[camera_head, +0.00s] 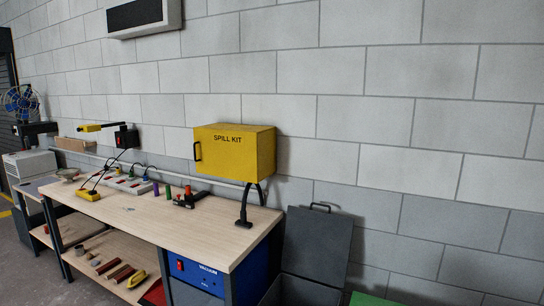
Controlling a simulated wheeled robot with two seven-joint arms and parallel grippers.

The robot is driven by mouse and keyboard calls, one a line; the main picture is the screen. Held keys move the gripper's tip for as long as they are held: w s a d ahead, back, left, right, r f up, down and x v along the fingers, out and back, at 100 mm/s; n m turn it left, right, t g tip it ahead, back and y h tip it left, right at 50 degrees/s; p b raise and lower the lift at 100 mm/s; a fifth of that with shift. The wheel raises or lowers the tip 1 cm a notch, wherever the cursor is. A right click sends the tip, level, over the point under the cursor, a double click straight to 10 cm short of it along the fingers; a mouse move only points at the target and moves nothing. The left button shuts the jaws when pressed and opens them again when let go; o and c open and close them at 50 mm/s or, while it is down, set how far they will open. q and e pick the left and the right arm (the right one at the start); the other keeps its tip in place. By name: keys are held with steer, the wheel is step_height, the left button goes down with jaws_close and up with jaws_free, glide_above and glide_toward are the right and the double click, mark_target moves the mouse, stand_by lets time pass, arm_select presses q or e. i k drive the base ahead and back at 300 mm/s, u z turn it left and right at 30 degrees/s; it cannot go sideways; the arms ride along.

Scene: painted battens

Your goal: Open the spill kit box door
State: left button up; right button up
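The yellow spill kit box (262,152) is on the block wall above the right part of the workbench. Its front door (222,156) carries the words SPILL KIT and looks shut. A dark handle (197,151) stands upright at the door's left edge. The inside of the box is hidden. Neither of my grippers shows in the head view.
The wooden workbench (140,215) below the box holds small tools, a power strip and several coloured items. A dark curved stand (245,213) rises from its right end. A grey open-lidded bin (318,245) stands right of the bench.

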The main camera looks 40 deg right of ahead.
mark_target(226, 154)
steer(key=z, duration=0.3)
steer(key=i, duration=1.65)
steer(key=u, duration=0.35)
